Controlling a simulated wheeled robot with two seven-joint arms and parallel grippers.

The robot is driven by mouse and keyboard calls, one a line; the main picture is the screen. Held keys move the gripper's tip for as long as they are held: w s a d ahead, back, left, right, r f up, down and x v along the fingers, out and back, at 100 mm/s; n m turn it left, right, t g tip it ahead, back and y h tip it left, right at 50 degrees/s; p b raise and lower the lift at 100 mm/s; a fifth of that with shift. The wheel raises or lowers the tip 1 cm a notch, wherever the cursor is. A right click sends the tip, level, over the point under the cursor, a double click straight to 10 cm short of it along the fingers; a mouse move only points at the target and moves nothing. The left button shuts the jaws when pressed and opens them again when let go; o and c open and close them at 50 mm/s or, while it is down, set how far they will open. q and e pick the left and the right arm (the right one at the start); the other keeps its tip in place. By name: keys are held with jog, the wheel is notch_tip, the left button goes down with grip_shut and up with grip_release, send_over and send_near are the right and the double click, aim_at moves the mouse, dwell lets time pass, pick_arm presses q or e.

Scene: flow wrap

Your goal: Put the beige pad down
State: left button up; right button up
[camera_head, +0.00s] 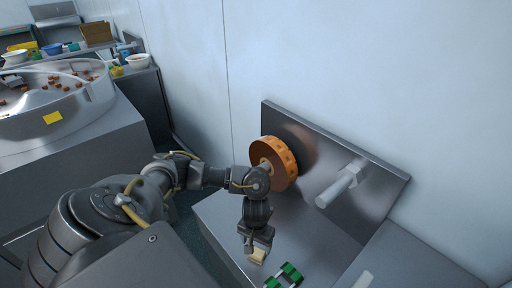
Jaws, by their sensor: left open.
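The beige pad (258,257) is a small block at the fingertips of my left gripper (256,249), low in the view over the metal worktop (232,217). The jaws are open around or just above the pad; I cannot tell whether they touch it. The pad seems to be at or close to the worktop surface, but the contact is hidden. My right gripper is not in view.
A green and black part (284,276) lies close to the pad on its right. An orange toothed wheel (274,163) and a bare peg (342,184) stick out from the upright metal plate behind. A round metal bowl (95,98) with brown pieces stands left.

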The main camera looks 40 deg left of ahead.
aim_at(256, 254)
pick_arm(q)
notch_tip(256, 254, up, 4)
jog(key=shift+r+p, duration=0.2)
jog(key=shift+p, duration=0.55)
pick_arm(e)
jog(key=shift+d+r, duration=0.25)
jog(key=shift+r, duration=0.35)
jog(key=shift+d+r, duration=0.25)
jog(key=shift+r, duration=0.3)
pick_arm(q)
jog(key=shift+d, duration=0.1)
